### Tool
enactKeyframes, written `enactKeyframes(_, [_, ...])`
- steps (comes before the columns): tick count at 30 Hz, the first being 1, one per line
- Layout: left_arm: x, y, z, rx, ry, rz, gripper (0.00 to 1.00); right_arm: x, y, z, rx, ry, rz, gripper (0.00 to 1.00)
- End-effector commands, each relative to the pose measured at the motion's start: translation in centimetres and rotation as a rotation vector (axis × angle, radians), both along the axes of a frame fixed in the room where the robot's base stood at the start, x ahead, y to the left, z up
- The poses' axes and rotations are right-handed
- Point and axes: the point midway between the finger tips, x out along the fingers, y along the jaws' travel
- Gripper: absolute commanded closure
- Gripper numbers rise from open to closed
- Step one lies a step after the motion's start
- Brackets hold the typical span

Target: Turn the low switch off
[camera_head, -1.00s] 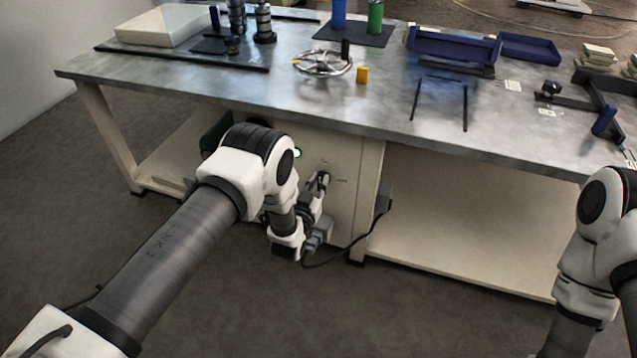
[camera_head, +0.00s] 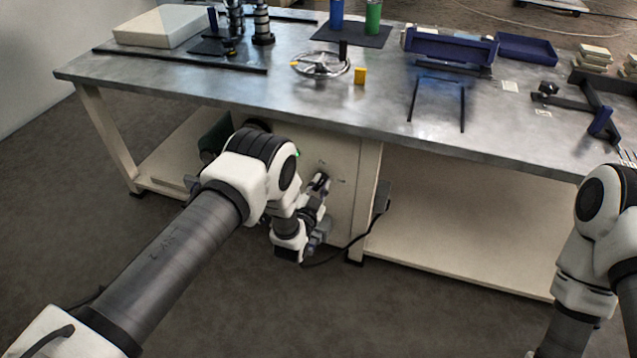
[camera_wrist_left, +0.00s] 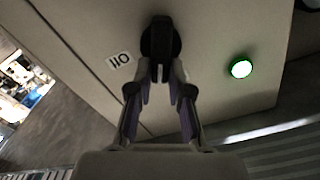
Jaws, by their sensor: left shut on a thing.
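The low switch is a black rotary knob (camera_wrist_left: 160,42) on the pale cabinet panel (camera_head: 345,205) under the table. In the left wrist view it stands between the tips of my left gripper (camera_wrist_left: 160,76), which is shut on it. A small label with marks (camera_wrist_left: 121,59) is beside the knob. A round lamp (camera_wrist_left: 240,68) on the panel glows green. In the head view my left gripper (camera_head: 320,182) is at the panel and mostly covers the knob, so its exact turn is hard to read there. My right gripper is not in view.
The metal table top (camera_head: 300,105) overhangs the panel. A black cable (camera_head: 345,250) hangs at the panel's lower right. The lower shelf (camera_head: 450,240) to the right is bare.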

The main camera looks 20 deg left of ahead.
Motion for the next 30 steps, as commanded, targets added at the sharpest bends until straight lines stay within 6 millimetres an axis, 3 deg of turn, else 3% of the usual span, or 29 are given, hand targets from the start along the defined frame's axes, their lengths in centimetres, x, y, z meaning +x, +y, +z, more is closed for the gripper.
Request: enactKeyframes(30, [0.0,-1.0,-1.5,0.929,-0.032,0.000,1.00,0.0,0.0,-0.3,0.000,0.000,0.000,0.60])
